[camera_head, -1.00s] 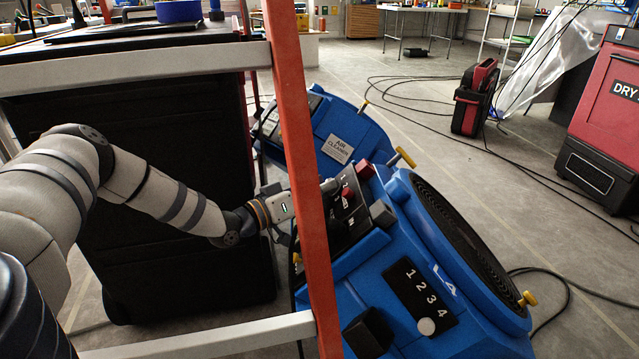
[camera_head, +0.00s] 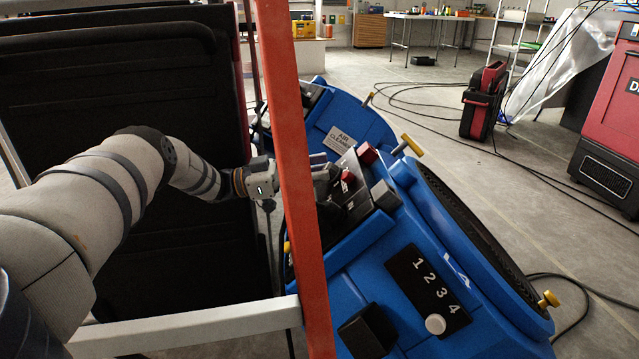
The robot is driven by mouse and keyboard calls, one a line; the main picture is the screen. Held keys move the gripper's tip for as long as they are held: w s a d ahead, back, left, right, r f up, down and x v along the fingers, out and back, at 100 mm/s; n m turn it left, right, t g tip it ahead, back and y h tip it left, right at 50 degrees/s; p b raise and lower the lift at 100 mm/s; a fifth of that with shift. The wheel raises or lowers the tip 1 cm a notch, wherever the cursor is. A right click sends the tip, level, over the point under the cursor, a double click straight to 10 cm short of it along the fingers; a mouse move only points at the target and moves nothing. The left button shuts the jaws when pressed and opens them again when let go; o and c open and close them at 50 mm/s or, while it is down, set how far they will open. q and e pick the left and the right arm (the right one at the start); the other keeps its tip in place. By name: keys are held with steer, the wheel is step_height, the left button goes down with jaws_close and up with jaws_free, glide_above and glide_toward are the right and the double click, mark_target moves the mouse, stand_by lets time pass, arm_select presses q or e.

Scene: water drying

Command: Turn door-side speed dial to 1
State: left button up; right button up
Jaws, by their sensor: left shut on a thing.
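A blue air mover (camera_head: 385,262) stands tilted in the middle. Its black scale plate (camera_head: 406,270) shows 1, 2, 3, 4, and a round white knob (camera_head: 435,324) sits by the 4. My right gripper is not in view.
The red post (camera_head: 292,150) and a pale crossbar (camera_head: 190,330) stand between me and the machine. A second blue machine (camera_head: 350,112), labelled air cleaner, is behind. Cables cross the floor at right, near a red case (camera_head: 484,102).

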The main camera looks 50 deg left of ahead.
arm_select(q)
steer(key=m+g+b, duration=0.1)
steer(key=m+h+b, duration=0.1)
steer(key=shift+w+f+m+g+h, duration=0.1)
steer(key=shift+f+m+g+h, duration=0.2)
steer(key=shift+f+g, duration=0.1)
steer(key=shift+a+r+m+g+h+b, duration=0.1)
steer(key=shift+r+m+g+h+b, duration=0.15)
steer(key=shift+m+g+b, duration=0.3)
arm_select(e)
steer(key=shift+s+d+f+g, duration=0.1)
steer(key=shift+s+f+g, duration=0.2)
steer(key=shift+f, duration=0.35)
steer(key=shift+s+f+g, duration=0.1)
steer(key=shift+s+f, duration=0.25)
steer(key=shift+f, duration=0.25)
arm_select(q)
steer(key=o, duration=1.2)
steer(key=shift+c, duration=0.2)
steer(key=shift+r, duration=0.1)
steer(key=shift+r, duration=0.1)
step_height(320, 180, up, 10)
